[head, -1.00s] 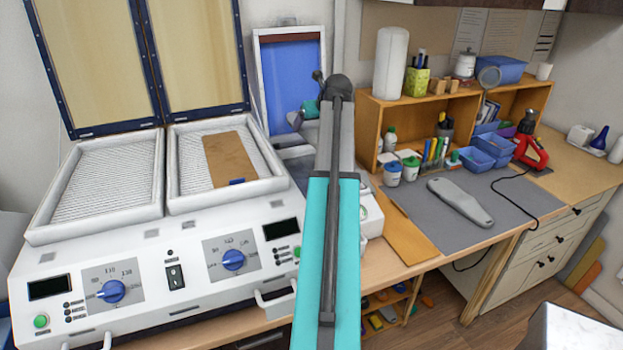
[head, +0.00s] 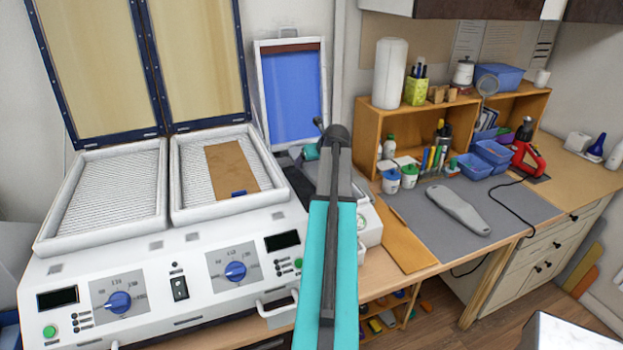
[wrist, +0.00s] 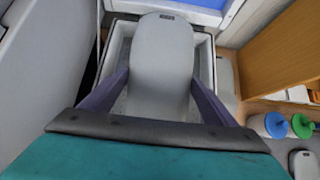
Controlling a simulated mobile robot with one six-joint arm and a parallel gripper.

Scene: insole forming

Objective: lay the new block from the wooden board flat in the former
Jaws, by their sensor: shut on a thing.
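The grey block (wrist: 165,60) is a long rounded slab with a small dark label near its far end. My gripper (wrist: 160,82) is shut on it, with a purple finger at each side. In the wrist view the block lies over the white-rimmed tray of the former (wrist: 204,48); I cannot tell whether it touches the bed. In the head view the former's blue lid (head: 294,95) stands open, and my arm hides the block and most of the tray. The wooden board (head: 408,240) on the bench is bare.
A two-bay heater (head: 150,245) stands open at left, with a brown sheet (head: 228,168) in its right bay. Another grey slab (head: 459,210) lies on the grey mat (head: 520,205). Wooden shelves (head: 375,120) with jars (head: 390,180) stand close to the former's right.

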